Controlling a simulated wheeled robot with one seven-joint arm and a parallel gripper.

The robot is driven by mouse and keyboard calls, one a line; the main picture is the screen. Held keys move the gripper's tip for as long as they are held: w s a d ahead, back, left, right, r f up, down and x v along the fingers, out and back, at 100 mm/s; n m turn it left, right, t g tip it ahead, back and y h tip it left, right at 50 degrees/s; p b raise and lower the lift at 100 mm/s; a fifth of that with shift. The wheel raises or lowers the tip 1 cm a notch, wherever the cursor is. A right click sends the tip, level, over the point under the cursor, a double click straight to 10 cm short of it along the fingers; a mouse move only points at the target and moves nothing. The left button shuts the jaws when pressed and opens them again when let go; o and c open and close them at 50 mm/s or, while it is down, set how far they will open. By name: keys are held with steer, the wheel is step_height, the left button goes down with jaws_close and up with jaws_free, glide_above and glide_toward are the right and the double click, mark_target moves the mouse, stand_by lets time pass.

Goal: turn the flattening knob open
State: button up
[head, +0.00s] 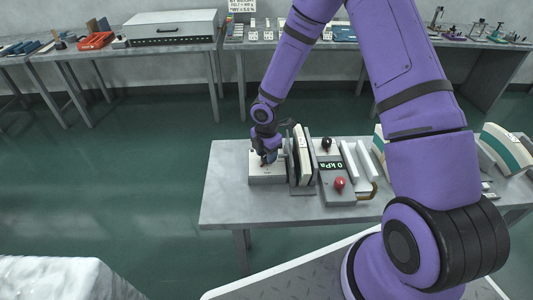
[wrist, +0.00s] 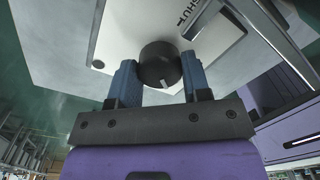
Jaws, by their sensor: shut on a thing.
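The flattening knob (wrist: 158,60) is a round black knob with a short white mark on its rim, in the wrist view. It sits on a white panel (wrist: 125,25) with the printed word "SHUT" beside it. My gripper (wrist: 157,72) has its two blue fingers on either side of the knob, shut on it. In the head view my gripper (head: 268,157) reaches down onto a low pale box (head: 266,179) at the left end of the near table. The knob is hidden there behind the gripper.
Upright white-and-tan slabs (head: 303,155) stand close to the right of my gripper. Beyond them is a grey unit (head: 338,195) reading "0 kPa", with a black ball (head: 326,143) and a red ball (head: 340,183). The near table's (head: 225,195) left end is bare.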

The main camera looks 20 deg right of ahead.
steer(key=n, duration=0.4)
steer(key=shift+n, duration=1.9)
steer(key=o, duration=0.9)
step_height(320, 180, up, 11)
steer(key=shift+a+f, duration=0.1)
steer(key=shift+a, duration=0.05)
